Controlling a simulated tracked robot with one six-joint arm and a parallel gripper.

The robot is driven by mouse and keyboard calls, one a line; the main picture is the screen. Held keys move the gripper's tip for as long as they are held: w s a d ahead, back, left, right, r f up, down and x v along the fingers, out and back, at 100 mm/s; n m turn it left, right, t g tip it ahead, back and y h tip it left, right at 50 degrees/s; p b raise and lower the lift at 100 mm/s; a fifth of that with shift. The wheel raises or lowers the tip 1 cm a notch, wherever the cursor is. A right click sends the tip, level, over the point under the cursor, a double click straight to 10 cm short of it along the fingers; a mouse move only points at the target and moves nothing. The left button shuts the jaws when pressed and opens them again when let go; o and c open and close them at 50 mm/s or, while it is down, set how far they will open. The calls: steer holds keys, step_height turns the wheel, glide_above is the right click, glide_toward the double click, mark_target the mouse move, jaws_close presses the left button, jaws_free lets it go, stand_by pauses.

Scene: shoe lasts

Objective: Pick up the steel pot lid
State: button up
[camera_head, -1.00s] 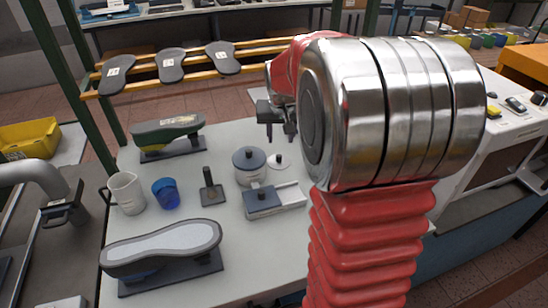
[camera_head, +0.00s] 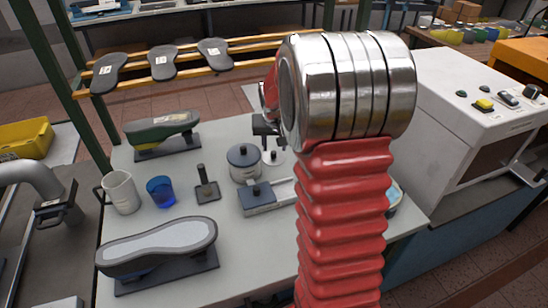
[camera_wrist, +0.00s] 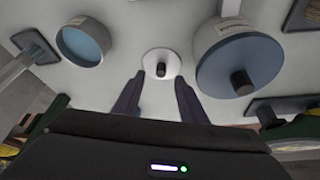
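The steel pot lid (camera_wrist: 161,63) is a small pale disc with a black knob, lying flat on the table. It also shows in the head view (camera_head: 274,158), partly covered by my gripper (camera_head: 266,136). In the wrist view my gripper (camera_wrist: 158,84) is open and empty. Its two fingers point at the lid, and the knob lines up with the gap between them. The fingers appear apart from the lid. A pot with a dark blue-grey lid (camera_head: 244,158) stands just left of the small lid; it is at the right in the wrist view (camera_wrist: 240,62).
A grey box-like item (camera_head: 262,198) lies in front of the pot. A round container with blue inside (camera_wrist: 85,43) is on the lid's other side. A black stand (camera_head: 206,188), blue cup (camera_head: 160,189), pitcher (camera_head: 121,192) and shoe lasts (camera_head: 158,245) occupy the table's left.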

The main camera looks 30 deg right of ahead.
mark_target(274, 153)
steer(key=shift+w+f, duration=0.1)
steer(key=shift+f, duration=0.1)
steer(key=shift+w+x, duration=0.15)
steer(key=shift+x, duration=1.15)
steer(key=shift+w+x, duration=0.15)
steer(key=shift+x, duration=1.15)
steer(key=shift+r, duration=0.1)
steer(key=shift+c, duration=0.3)
jaws_close()
